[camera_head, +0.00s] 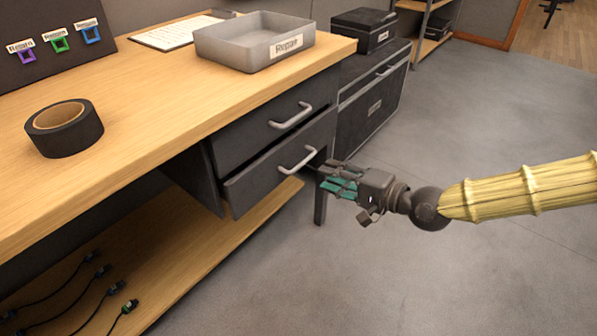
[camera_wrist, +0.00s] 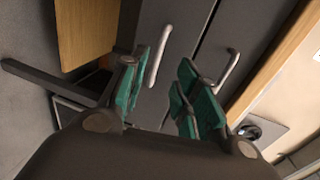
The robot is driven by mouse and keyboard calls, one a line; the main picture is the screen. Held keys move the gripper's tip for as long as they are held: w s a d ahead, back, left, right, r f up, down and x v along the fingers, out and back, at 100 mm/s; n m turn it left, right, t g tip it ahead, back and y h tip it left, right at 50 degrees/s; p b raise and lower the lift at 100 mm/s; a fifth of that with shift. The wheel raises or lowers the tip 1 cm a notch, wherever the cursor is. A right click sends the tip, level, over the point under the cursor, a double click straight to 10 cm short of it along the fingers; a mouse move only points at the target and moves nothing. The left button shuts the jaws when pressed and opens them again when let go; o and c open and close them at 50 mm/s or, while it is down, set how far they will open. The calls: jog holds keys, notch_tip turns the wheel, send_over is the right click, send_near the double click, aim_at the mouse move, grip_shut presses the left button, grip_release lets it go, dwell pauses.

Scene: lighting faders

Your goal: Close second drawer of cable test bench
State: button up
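The cable test bench has a wooden top (camera_head: 150,110) and two dark grey drawers under its right end. The upper drawer (camera_head: 240,137) looks shut. The second drawer (camera_head: 250,185), below it, sticks out a little from the bench. Its light handle (camera_head: 298,160) also shows in the wrist view (camera_wrist: 159,56). My gripper (camera_head: 330,181) has teal finger pads and is just to the right of the second drawer's handle, apart from it. In the wrist view my gripper (camera_wrist: 160,92) has its fingers spread with nothing between them, and the second handle appears beyond the gap.
A grey tray labelled "Repair" (camera_head: 222,47) and a roll of black tape (camera_head: 62,142) are on the bench top. A dark cabinet (camera_head: 366,112) stands behind the drawers. Several cables (camera_head: 62,290) lie on the lower shelf. The floor (camera_head: 440,270) at right is clear.

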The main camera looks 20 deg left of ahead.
aim_at(301, 166)
jog(key=shift+b+x, duration=1.8)
jog(key=shift+x, duration=3.5)
grip_shut()
